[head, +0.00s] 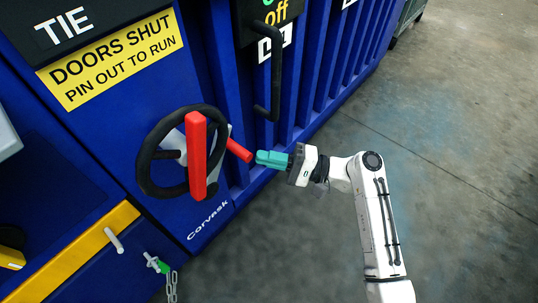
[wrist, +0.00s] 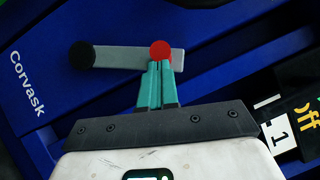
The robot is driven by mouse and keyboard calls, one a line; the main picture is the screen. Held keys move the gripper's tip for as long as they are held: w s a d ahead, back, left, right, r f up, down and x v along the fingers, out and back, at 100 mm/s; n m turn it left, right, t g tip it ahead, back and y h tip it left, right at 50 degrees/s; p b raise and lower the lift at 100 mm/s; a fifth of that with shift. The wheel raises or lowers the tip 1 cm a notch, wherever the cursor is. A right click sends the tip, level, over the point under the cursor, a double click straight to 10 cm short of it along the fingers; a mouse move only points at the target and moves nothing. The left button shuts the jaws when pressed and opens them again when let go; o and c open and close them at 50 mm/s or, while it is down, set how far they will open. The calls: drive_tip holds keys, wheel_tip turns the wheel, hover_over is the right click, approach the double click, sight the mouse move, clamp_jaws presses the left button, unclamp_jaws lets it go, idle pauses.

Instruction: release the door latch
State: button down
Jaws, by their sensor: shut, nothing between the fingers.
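A red latch grip (head: 239,150) sticks out beside a black handwheel (head: 143,160) on the blue machine door. A thick red upright bar (head: 196,155) crosses the wheel. In the wrist view the grip shows as a round red end (wrist: 160,49) on a grey lever (wrist: 122,58), with a black round end (wrist: 82,55) at its left. My gripper (head: 258,157) has teal fingers, shut and empty, just right of the red grip in the head view. In the wrist view its tips (wrist: 159,64) are right below the red end; I cannot tell whether they touch.
A black vertical pull handle (head: 276,80) stands out from the door above my gripper. A yellow sign (head: 110,60) is at upper left. A chain with a green-topped pin (head: 162,266) hangs lower left. Open concrete floor (head: 460,150) lies to the right.

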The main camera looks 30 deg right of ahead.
sight(251, 159)
drive_tip(key=shift+s+a+r+n+p, duration=0.25)
drive_tip(key=shift+a+r+n+p, duration=0.45)
drive_tip(key=shift+r+p, duration=0.3)
drive_tip(key=shift+a+r+g+p, duration=0.1)
drive_tip(key=shift+a+g+p, duration=0.25)
drive_tip(key=shift+g+p, duration=0.1)
drive_tip(key=shift+s+a+n+h, duration=0.15)
drive_tip(key=shift+a+n+h, duration=0.1)
drive_tip(key=shift+n+h, duration=0.05)
